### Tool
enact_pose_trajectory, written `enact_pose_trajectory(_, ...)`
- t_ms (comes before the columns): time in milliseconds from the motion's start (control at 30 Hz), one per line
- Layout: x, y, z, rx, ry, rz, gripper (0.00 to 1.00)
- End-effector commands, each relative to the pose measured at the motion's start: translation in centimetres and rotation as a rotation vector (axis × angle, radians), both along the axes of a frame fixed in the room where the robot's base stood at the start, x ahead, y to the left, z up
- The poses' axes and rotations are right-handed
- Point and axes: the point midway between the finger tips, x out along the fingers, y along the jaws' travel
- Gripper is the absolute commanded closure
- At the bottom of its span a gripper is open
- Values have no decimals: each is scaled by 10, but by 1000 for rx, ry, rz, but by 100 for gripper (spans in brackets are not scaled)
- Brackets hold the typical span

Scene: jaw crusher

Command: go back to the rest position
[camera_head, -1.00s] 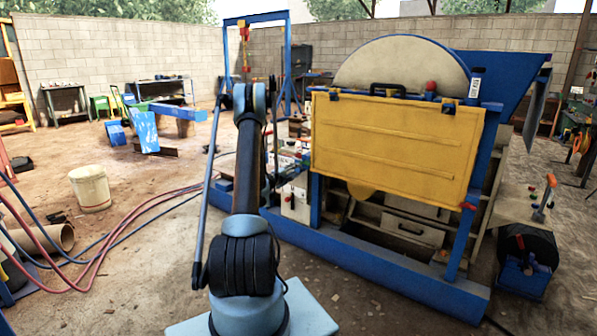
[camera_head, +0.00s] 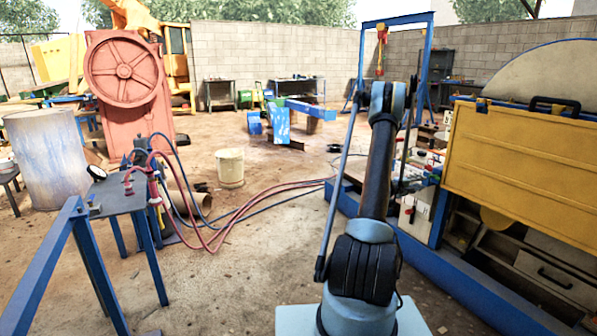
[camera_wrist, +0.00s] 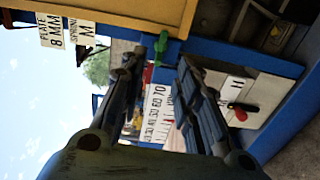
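My arm rises from its light blue base in the head view, its upper part standing beside the blue and yellow crusher (camera_head: 530,160). My gripper is hidden behind the arm there. In the wrist view my gripper (camera_wrist: 160,62) shows two dark fingers apart, with nothing seen held between them. Beyond the gap are a white number scale (camera_wrist: 156,112) and a green part (camera_wrist: 160,46) on the crusher. The wrist picture is turned sideways.
A dark table on blue legs (camera_head: 118,200) stands at the left. Red and blue hoses (camera_head: 250,205) run over the floor towards the crusher. A white bucket (camera_head: 230,168) and a red flywheel machine (camera_head: 125,90) stand further back. Bare floor lies left of my base.

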Motion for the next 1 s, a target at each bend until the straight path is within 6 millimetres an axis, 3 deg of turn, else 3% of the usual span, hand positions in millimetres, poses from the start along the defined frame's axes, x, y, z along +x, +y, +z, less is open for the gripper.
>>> enact_pose_trajectory(500,-34,68,87,253,-82,-31,70)
enact_pose_trajectory(1000,-102,153,137,523,-117,-60,70)
